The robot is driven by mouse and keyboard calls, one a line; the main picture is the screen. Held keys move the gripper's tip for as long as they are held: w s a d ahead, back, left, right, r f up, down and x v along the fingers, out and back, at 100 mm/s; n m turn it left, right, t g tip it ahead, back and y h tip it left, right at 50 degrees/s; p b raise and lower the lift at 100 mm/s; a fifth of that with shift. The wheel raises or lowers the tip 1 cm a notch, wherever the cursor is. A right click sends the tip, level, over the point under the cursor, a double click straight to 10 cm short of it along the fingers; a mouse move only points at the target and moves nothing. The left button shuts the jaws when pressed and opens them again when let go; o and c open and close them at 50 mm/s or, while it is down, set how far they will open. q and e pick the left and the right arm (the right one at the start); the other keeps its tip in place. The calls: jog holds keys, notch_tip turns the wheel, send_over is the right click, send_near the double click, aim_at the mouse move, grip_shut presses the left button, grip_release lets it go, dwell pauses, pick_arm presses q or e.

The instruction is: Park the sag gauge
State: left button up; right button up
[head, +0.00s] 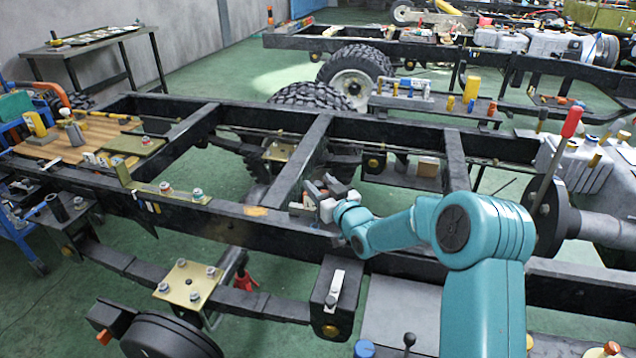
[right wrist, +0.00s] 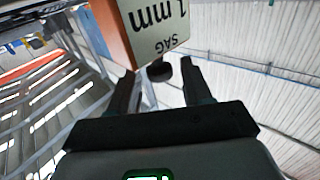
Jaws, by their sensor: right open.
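The sag gauge, a pale plate marked "SAG 1 mm" (right wrist: 160,20) with an orange side, fills the top of the right wrist view; its text reads upside down. A dark round knob (right wrist: 159,70) sits at its lower edge, between my right fingertips. My right gripper (right wrist: 160,83) is open, with a finger on each side of the knob; I cannot tell whether either touches. In the head view my right gripper (head: 322,188) is at the near black chassis rail, beside a cross member. The gauge is hard to make out there. My left gripper is not in view.
The near rail (head: 240,222) runs across the view, with a cross member (head: 302,160) behind my gripper. A brass-coloured plate with bolts (head: 188,285) and a bracket (head: 335,290) are close by. A wooden board with tools (head: 75,145) lies at left. A red-handled lever (head: 560,150) stands at right.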

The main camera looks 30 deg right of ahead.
jog(key=shift+w, duration=0.7)
